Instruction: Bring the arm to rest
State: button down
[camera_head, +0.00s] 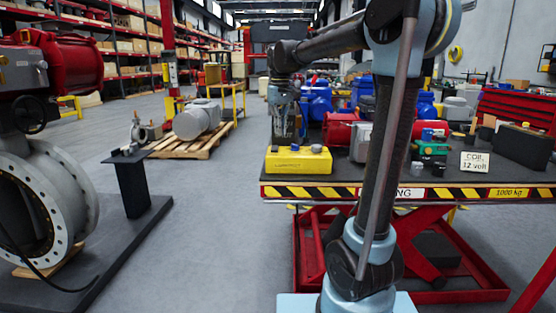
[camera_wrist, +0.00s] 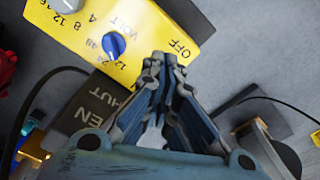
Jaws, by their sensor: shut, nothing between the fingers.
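My arm rises in front of the lift table and bends over to the left. My gripper (camera_head: 285,138) hangs down over the table's left end, just above or behind the yellow box (camera_head: 299,161); the exact gap cannot be told. In the wrist view my gripper (camera_wrist: 160,60) has its fingers together and holds nothing. The yellow box (camera_wrist: 165,25) lies beyond the fingertips there, with a blue knob (camera_wrist: 113,44), a grey knob and printed numbers, VOLT and OFF. A dark plate (camera_wrist: 88,112) with partly hidden lettering is left of the fingers.
The lift table (camera_head: 376,192) holds red, blue and green parts and a "COIL 12 volt" sign (camera_head: 474,162). A large flanged valve with a red actuator (camera_head: 66,62) stands at left. A pallet (camera_head: 188,147) lies behind. Grey floor between valve and table is clear.

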jog(key=s+d+f+m, duration=0.1)
jog(key=s+d+f, duration=0.3)
jog(key=s+d, duration=0.4)
jog(key=s+d+f+m+t, duration=0.1)
jog(key=s+d+f, duration=0.4)
jog(key=s+f, duration=0.6)
jog(key=s+d+f+m+t, duration=0.1)
jog(key=s+d+f+m, duration=0.2)
jog(key=s+d+f, duration=0.3)
jog(key=s+f, duration=0.5)
jog(key=shift+d, duration=0.1)
